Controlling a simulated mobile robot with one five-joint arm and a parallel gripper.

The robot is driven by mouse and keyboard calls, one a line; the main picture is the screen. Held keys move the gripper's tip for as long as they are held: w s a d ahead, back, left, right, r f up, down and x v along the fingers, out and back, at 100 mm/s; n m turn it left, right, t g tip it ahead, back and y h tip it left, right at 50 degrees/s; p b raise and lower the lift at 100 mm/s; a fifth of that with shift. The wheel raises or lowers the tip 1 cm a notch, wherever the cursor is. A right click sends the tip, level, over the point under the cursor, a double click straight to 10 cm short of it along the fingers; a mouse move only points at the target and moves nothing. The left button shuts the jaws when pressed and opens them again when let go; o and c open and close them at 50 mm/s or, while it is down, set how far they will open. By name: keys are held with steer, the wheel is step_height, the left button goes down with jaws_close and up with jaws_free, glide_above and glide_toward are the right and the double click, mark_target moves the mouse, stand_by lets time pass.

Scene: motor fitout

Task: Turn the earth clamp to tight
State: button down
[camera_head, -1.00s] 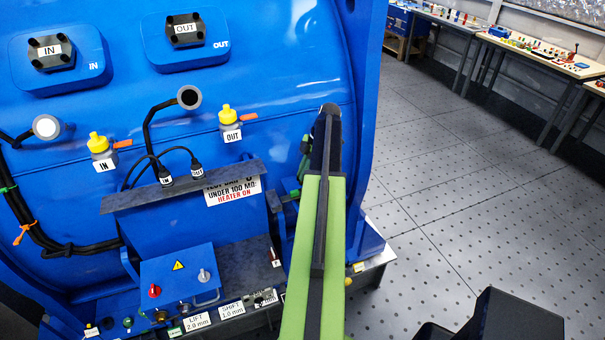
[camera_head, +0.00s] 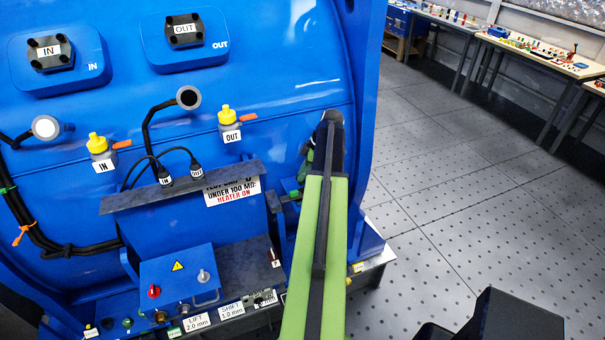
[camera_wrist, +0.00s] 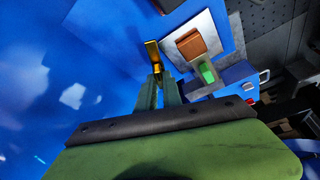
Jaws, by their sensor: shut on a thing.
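The earth clamp appears to be the brass-yellow bar (camera_wrist: 153,55) in the wrist view, standing in front of the blue motor housing. My gripper (camera_wrist: 157,80) is shut on its near end, and the bar sticks out beyond the fingertips. In the head view my arm hides the clamp, and my gripper shows only in small part. I cannot read a tight mark or the clamp's setting in either view.
A copper-coloured block (camera_wrist: 190,45) sits on a pale plate just right of the bar, with a green piece (camera_wrist: 207,72) below it. The blue motor (camera_head: 280,60) fills the left of the head view. Open floor (camera_head: 480,180) lies to the right.

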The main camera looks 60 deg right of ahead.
steer(key=m, duration=0.2)
steer(key=m+h, duration=0.1)
steer(key=m, duration=0.1)
steer(key=m+h, duration=0.1)
steer(key=m, duration=0.1)
steer(key=shift+s+a+m, duration=0.1)
steer(key=shift+a+m, duration=0.2)
steer(key=m+h, duration=0.1)
steer(key=m, duration=0.2)
steer(key=m+h, duration=0.1)
steer(key=m, duration=0.2)
steer(key=shift+h, duration=0.4)
steer(key=shift+m, duration=0.3)
steer(key=c, duration=1.5)
jaws_free()
steer(key=shift+w, duration=0.2)
steer(key=p+v, duration=1.6)
steer(key=v, duration=0.1)
steer(key=shift+w+r, duration=0.2)
steer(key=shift+r, duration=0.05)
